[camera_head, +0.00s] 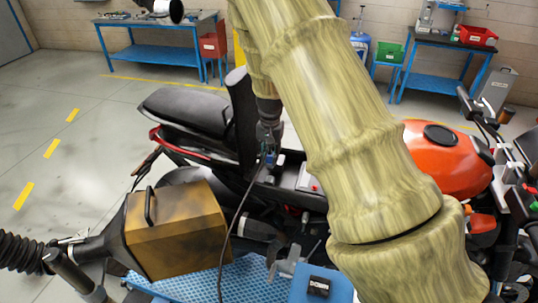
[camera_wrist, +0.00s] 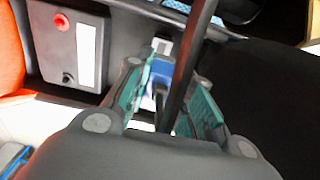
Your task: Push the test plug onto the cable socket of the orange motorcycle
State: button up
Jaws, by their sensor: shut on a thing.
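The orange motorcycle (camera_head: 440,165) stands across the head view with its seat area open; part of its orange body (camera_wrist: 10,50) shows at the left in the wrist view. My gripper (camera_head: 269,148) points down into this open area, beside the black seat. In the wrist view my gripper (camera_wrist: 168,88) has its teal-padded fingers shut on the blue test plug (camera_wrist: 160,72), which also shows small in the head view (camera_head: 270,160). A dark cable runs from the plug. A small pale connector (camera_wrist: 161,46), perhaps the cable socket, lies just beyond the plug; I cannot tell whether they touch.
A panel with a red button (camera_wrist: 62,22) lies near the plug. A tan-black box with a hose (camera_head: 175,230) stands at the motorcycle's near side. A blue perforated platform (camera_head: 245,280) is below. Workbenches (camera_head: 160,57) line the back wall. Floor at left is clear.

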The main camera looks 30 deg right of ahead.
aim_at(270, 167)
jog(key=shift+w+f, duration=0.15)
jog(key=shift+f, duration=0.25)
jog(key=shift+f+b, duration=0.5)
jog(key=shift+f, duration=0.2)
jog(key=shift+a+f+b, duration=0.1)
jog(key=shift+f+b, duration=0.95)
jog(key=shift+f, duration=0.75)
jog(key=shift+p, duration=0.4)
jog(key=shift+f+b, duration=0.3)
jog(key=shift+f, duration=0.3)
dwell(0.8)
jog(key=o, duration=1)
jog(key=shift+o, duration=0.2)
